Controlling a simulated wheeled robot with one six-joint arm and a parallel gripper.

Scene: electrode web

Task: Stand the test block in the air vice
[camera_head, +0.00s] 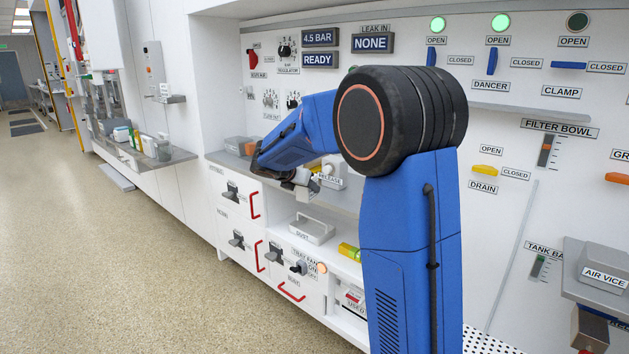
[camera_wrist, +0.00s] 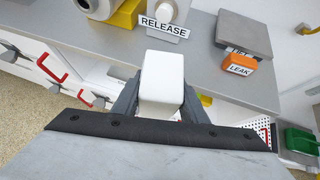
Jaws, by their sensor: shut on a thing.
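My gripper (camera_wrist: 160,100) is shut on a white block (camera_wrist: 162,78), which sits between its two grey fingers in the wrist view. It looks like the test block, but no label shows on it. In the head view my gripper (camera_head: 301,186) is over the bench at the left, small and partly hidden by my arm, and the block cannot be made out clearly there. The air vice (camera_head: 603,262) is a grey, labelled unit at the lower right edge of the head view, far from my gripper. Its lower part is cut off and its jaws cannot be made out.
A RELEASE label (camera_wrist: 162,27) and fixture stand just beyond the block on the grey bench (camera_wrist: 215,75). Red-handled drawers (camera_head: 255,206) are below. The floor (camera_head: 110,250) at left is clear.

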